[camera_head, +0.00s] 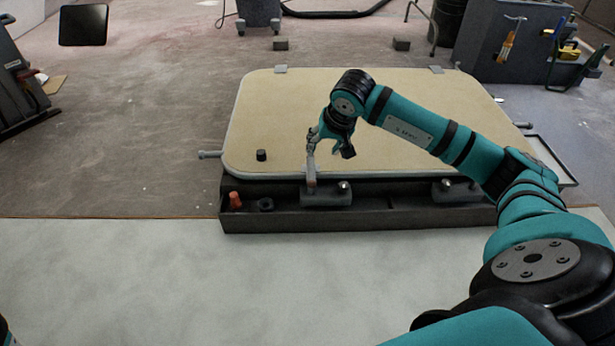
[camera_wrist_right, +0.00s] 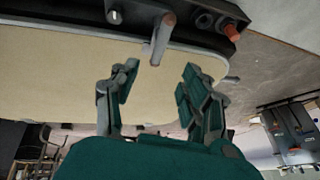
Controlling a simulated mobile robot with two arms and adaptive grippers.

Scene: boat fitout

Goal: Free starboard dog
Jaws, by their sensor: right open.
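A cream hatch panel (camera_head: 285,125) with a pale grey rim lies on a dark base. A dog lever (camera_head: 311,172), grey with a reddish face, stands up at the panel's near edge beside a grey bracket (camera_head: 328,195). In the right wrist view the dog lever (camera_wrist_right: 162,40) points towards the gap between my fingertips. My right gripper (camera_head: 330,148) is open over the near edge, close to the lever's upper end; I cannot tell whether it touches. The right gripper (camera_wrist_right: 160,75) holds nothing. A second bracket (camera_head: 450,188) is partly hidden by my right arm. My left gripper is out of view.
An orange-red plug (camera_head: 235,200) and a dark ring (camera_head: 266,205) sit in the base tray (camera_head: 380,218). A grey rod (camera_head: 209,154) sticks out left. The pale floor in front is clear.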

